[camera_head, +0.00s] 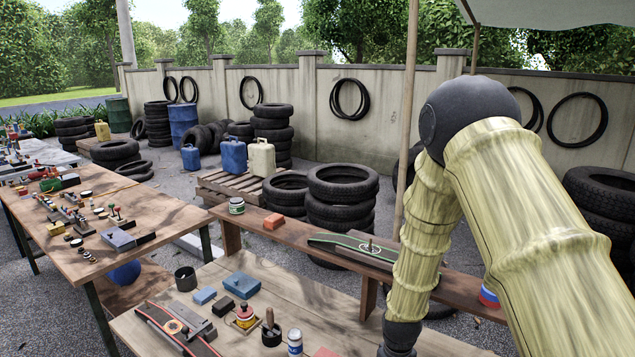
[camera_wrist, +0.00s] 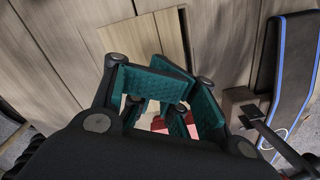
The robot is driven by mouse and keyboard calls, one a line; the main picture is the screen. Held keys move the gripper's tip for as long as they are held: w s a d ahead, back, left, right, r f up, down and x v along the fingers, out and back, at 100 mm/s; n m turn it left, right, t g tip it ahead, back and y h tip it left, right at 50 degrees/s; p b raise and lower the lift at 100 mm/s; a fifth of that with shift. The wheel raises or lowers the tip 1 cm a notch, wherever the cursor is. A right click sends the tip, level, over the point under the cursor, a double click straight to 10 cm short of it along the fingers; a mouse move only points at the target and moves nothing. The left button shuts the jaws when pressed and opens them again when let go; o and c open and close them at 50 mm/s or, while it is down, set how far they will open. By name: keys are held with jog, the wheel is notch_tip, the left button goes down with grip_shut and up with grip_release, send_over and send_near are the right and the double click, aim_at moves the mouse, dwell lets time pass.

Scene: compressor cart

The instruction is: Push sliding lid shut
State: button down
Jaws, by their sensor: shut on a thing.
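In the wrist view my gripper (camera_wrist: 168,112), with teal pads on dark fingers, is over a wooden plank surface. The fingers are close together; a red thing (camera_wrist: 160,124) shows between and beyond them, mostly covered. I cannot make out clearly what the pads press on. A lighter wooden panel (camera_wrist: 145,42) with a raised edge lies just beyond the fingers; I cannot tell whether it is the sliding lid. In the head view my gripper is out of the picture below the bottom edge, and no sliding lid can be picked out for certain.
In the wrist view a dark blue-edged strip (camera_wrist: 293,75) and a brown block (camera_wrist: 240,102) lie right of my gripper. In the head view the near table (camera_head: 262,278) holds a blue box (camera_head: 241,281), a dark pot (camera_head: 186,279) and a tin (camera_head: 295,342). A bench (camera_head: 332,248) stands behind.

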jog(key=shift+r+p, duration=1.95)
jog(key=shift+r, duration=1.2)
jog(key=shift+a, duration=0.1)
jog(key=shift+f, duration=0.1)
